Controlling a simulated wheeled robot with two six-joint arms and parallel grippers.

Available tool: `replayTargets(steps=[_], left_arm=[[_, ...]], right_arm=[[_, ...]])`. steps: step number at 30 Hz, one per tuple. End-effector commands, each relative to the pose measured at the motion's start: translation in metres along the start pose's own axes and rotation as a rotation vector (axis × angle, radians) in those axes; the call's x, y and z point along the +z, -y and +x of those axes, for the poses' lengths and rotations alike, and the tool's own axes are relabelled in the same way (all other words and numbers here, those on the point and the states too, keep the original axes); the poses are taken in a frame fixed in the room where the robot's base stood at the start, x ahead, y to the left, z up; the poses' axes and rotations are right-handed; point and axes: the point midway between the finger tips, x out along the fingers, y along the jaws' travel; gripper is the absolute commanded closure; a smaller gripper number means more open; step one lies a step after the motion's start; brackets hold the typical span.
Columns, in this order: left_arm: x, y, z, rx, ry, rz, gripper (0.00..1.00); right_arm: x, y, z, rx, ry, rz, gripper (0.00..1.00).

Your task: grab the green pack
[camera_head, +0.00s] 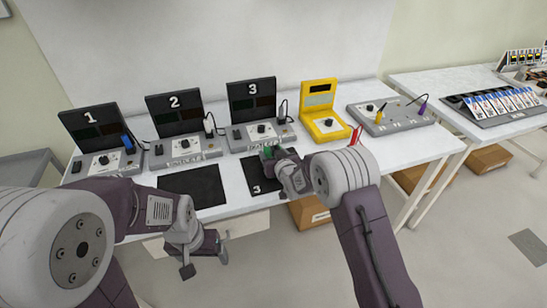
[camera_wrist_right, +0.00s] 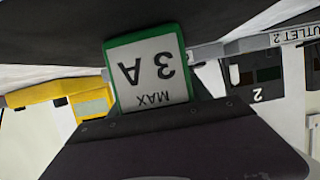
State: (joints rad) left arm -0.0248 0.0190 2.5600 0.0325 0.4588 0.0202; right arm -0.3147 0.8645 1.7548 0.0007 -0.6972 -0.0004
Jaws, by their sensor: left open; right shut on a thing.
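The green pack (camera_head: 267,153) is at the tip of my right gripper (camera_head: 275,158), in front of station 3. In the right wrist view the pack (camera_wrist_right: 148,70) has a green rim and a pale label reading "3A MAX", upside down. My right gripper is shut on it, over the black mat marked 3 (camera_head: 258,187). Whether the pack touches the mat cannot be told. The gripper hides part of it. My left gripper (camera_head: 205,262) is open and empty in front of the table's front edge, away from the pack.
Three grey stations numbered 1 (camera_head: 100,140), 2 (camera_head: 180,130) and 3 (camera_head: 255,112) stand along the back. A yellow device (camera_head: 322,115) and a grey panel with probes (camera_head: 395,117) stand to their right. Another black mat (camera_head: 192,186) lies left.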

Motion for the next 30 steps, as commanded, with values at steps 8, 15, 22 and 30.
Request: replayTargets(steps=[8, 15, 22, 30], left_arm=[[0.0, 0.0, -0.002, 0.0, 0.0, 0.0, 0.18], [0.0, 0.0, -0.002, 0.0, 0.0, 0.0, 0.18], [-0.001, 0.0, -0.013, 0.0, 0.0, 0.0, 0.18], [-0.002, 0.0, -0.018, 0.0, 0.0, 0.0, 0.18]], right_arm=[[-0.038, 0.0, -0.013, 0.0, -0.009, 0.0, 1.0], [-0.068, -0.052, -0.025, 0.006, -0.008, 0.0, 1.0], [-0.096, -0.1, -0.036, 0.004, -0.006, 0.0, 1.0], [-0.104, -0.117, -0.039, 0.001, -0.004, 0.0, 1.0]])
